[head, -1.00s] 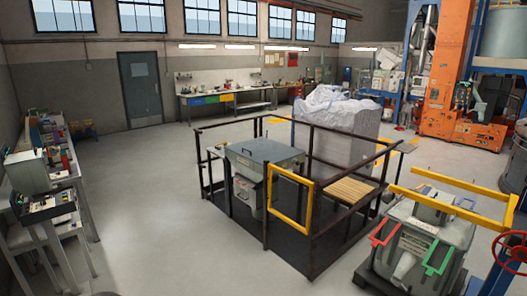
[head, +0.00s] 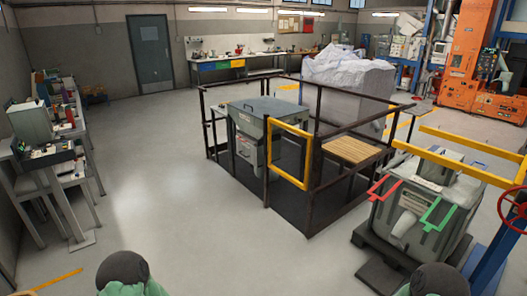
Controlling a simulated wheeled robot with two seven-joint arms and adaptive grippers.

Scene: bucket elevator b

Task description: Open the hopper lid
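The hopper (head: 249,146) is a grey-green box on legs inside a railed platform near the middle of the head view. Its flat lid (head: 262,107) lies shut on top. A yellow gate frame (head: 304,154) stands at the front of the railing, overlapping the hopper's right side. Only dark, rounded parts of my two arms show at the bottom edge, far from the hopper. Neither of my grippers is in view.
Dark railings (head: 318,112) surround the hopper, with a wooden step (head: 351,150) inside on the right. A grey machine with red and green handles (head: 428,205) stands at right. A cluttered bench (head: 42,150) is at left. Open floor (head: 180,215) lies between.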

